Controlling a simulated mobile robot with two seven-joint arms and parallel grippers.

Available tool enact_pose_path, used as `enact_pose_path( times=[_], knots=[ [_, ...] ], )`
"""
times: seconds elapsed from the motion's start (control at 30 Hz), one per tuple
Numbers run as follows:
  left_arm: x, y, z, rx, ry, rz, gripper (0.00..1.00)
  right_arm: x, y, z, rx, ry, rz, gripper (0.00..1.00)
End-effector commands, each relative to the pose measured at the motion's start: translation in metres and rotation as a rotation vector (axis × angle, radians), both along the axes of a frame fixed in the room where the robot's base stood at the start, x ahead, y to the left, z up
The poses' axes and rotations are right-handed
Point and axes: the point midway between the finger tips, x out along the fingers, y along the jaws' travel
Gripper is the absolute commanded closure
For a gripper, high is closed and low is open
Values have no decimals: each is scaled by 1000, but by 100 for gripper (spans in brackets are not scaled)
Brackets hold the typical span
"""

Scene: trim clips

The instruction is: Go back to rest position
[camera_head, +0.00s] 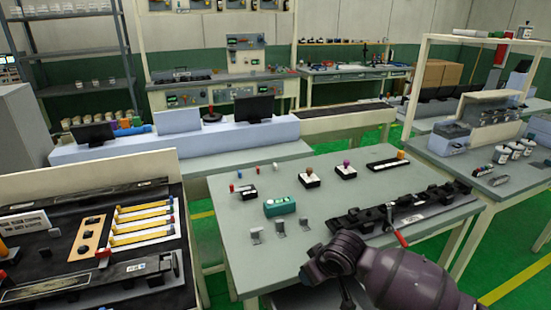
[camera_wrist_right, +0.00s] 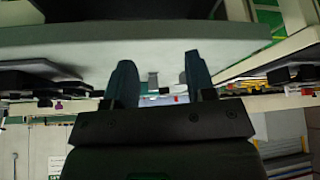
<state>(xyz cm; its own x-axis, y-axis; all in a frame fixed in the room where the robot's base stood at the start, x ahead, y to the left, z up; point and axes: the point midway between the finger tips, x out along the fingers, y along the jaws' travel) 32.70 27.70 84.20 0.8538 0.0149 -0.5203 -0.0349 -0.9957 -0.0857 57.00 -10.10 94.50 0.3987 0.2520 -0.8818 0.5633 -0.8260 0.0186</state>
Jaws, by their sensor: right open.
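My right arm comes in from the bottom right of the head view and bends down at the front edge of the grey work table (camera_head: 232,208). Its gripper is not clearly seen there. In the right wrist view, my right gripper (camera_wrist_right: 160,72) has its two dark fingers apart, with nothing held between them. The table edge (camera_wrist_right: 95,48) shows behind the fingertips. Small grey clips (camera_head: 279,229) stand near the front of the table, apart from my arm. My left gripper is in neither view.
A teal box (camera_head: 280,206) and a long black fixture (camera_head: 410,210) with a red handle (camera_head: 397,238) are on the table. The fixture is close behind my right arm. A side bench with yellow strips (camera_head: 140,226) stands left. Green floor shows at right.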

Motion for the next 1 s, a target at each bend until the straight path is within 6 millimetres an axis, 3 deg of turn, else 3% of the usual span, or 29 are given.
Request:
enact_pose_path(
  times=[0.1, 0.23, 0.47, 0.77, 1.0],
  knots=[
    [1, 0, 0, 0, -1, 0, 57, 12, 17, 22, 96, -179, 54, 50],
    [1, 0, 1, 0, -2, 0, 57, 15, 23, 41, 199, -377, 77, 50],
    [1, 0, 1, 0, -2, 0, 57, -2, -4, 51, 290, -649, 13, 50],
    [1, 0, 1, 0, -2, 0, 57, -58, -76, 21, 258, -801, -176, 50],
    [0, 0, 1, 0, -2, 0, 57, -132, -139, -31, 174, -737, -362, 50]
  ],
)
